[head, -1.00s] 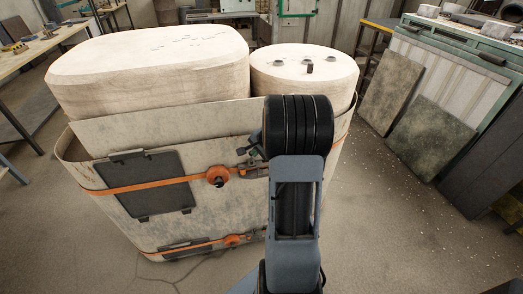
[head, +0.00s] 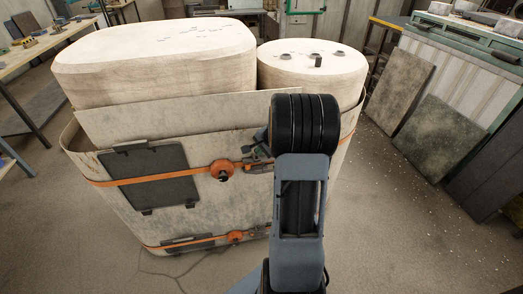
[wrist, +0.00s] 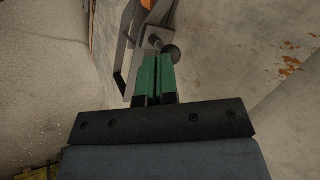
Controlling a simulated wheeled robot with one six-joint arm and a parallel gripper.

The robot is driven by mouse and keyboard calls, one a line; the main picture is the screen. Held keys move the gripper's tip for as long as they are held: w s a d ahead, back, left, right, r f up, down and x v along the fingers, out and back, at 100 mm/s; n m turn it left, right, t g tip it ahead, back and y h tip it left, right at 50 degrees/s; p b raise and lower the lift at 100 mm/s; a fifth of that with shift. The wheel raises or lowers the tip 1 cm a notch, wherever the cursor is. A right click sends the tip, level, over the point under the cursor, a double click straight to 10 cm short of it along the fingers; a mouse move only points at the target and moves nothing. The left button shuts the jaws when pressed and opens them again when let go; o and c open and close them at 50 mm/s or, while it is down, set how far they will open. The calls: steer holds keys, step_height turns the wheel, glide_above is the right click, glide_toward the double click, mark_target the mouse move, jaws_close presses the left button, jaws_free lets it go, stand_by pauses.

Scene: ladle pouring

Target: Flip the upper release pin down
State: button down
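The upper orange strap (head: 130,182) crosses the front of a pale shell around the mould. It has an orange round fitting (head: 222,170) and a metal latch beside my arm. In the wrist view a grey metal bracket (wrist: 127,62) and a dark round knob (wrist: 169,53), seemingly part of the upper release pin, lie just beyond my fingertips. My gripper (wrist: 157,60) has green fingers side by side with only a thin dark line between them, so it looks shut. Its tips are close to the knob; contact is unclear. In the head view my arm partly hides the latch.
A lower orange strap (head: 205,240) has its own fitting (head: 235,236). A dark plate (head: 155,178) is on the shell's front. Slabs (head: 447,130) lean on a cabinet at right, and a workbench (head: 50,45) stands at left. Floor is open in front.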

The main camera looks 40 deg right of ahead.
steer(key=shift+f, duration=0.1)
steer(key=s+p+v, duration=0.1)
steer(key=v, duration=1.2)
steer(key=shift+s, duration=0.35)
steer(key=shift+d, duration=0.1)
